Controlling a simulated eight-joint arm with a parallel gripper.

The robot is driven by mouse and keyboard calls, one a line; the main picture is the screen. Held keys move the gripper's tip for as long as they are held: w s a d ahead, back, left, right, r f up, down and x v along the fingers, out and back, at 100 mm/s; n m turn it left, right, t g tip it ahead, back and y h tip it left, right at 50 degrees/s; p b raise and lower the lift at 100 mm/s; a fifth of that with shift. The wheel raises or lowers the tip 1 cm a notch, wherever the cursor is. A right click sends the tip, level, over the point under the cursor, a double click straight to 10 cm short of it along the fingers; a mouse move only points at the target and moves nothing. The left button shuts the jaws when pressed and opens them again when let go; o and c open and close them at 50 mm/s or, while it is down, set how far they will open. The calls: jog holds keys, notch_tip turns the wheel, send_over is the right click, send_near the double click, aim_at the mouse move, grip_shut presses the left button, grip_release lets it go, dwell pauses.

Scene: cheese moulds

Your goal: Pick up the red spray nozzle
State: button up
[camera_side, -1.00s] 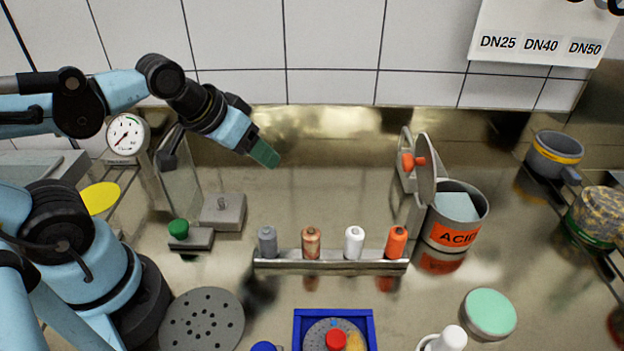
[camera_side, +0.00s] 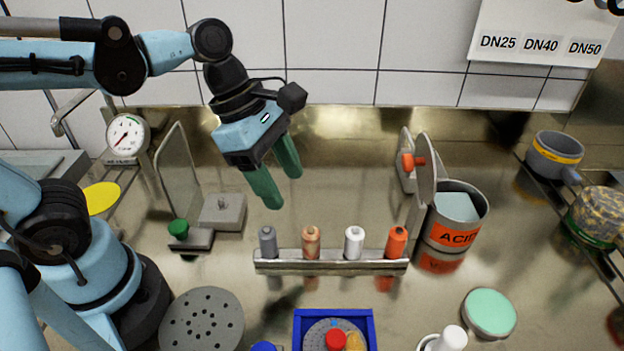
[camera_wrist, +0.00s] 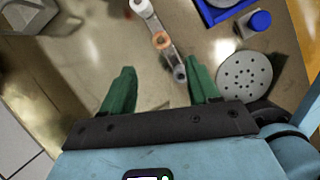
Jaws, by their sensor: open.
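The red spray nozzle (camera_side: 397,241), orange-red in colour, stands upright at the right end of a metal rack (camera_side: 330,266). A white nozzle (camera_side: 354,242), a copper nozzle (camera_side: 311,242) and a grey nozzle (camera_side: 268,241) stand to its left in the same rack. My gripper (camera_side: 284,190) is open and empty, above and behind the rack's left end. In the wrist view my open fingers (camera_wrist: 161,79) have the grey nozzle (camera_wrist: 180,73) and copper nozzle (camera_wrist: 160,40) ahead of them. The red nozzle does not show there.
An ACID can (camera_side: 454,237) with a raised lid stands right of the rack. A blue tray (camera_side: 300,330) with a red-topped item lies in front. A perforated disc (camera_side: 202,320) is front left. A grey block (camera_side: 224,212) and a green-knobbed piece (camera_side: 179,230) sit left.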

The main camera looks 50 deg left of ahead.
aim_at(310, 231)
jog(key=shift+n, duration=0.4)
jog(key=shift+d+x, duration=0.2)
jog(key=shift+x, duration=5.8)
jog(key=c, duration=1.1)
jog(key=shift+r, duration=0.15)
